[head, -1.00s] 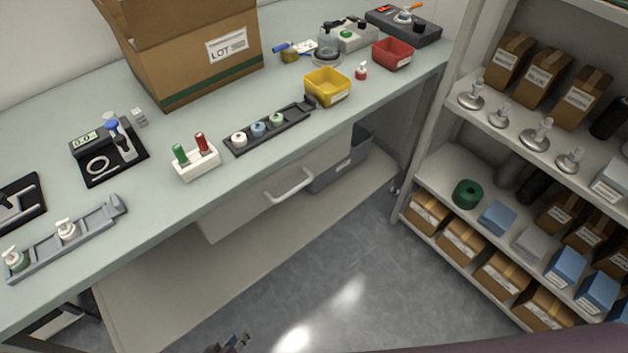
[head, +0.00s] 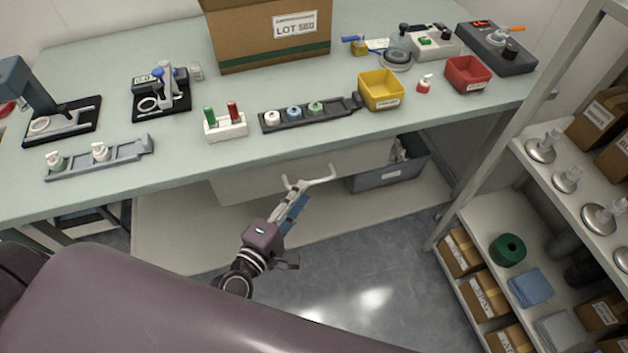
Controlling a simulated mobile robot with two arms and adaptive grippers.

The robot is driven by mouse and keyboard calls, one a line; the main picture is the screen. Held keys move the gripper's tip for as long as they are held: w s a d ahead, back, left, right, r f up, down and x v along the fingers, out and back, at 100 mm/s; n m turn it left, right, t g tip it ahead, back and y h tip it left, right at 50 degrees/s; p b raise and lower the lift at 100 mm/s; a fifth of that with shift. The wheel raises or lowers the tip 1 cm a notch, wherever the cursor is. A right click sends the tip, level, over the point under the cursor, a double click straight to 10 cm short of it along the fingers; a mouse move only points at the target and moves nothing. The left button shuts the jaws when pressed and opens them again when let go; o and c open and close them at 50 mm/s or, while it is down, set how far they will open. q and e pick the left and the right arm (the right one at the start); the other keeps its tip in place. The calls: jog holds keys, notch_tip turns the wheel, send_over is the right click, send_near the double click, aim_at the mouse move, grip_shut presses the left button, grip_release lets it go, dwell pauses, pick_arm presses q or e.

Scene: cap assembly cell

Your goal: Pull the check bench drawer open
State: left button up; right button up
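The check bench (head: 190,160) runs across the view with a pale drawer (head: 250,186) under its top. The drawer front sits beneath the bench edge, and I see no opening above it. A white bar handle (head: 318,180) stands out from the front. My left gripper (head: 294,194) reaches up from below, its fingertips at the left end of the handle. They overlap the handle in the picture; I cannot tell if they touch it or are closed around it. My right gripper is not in view.
A grey bin (head: 388,176) stands right of the drawer on the lower shelf. A shelf rack (head: 475,215) with boxes stands at the right. The bench top holds a yellow bin (head: 380,92), a red bin (head: 467,75) and a carton (head: 265,48). The floor before the drawer is clear.

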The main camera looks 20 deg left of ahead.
aim_at(311, 182)
pick_arm(q)
jog(key=shift+x, duration=2.7)
jog(key=shift+d, duration=0.1)
jog(key=shift+c, duration=0.4)
grip_shut()
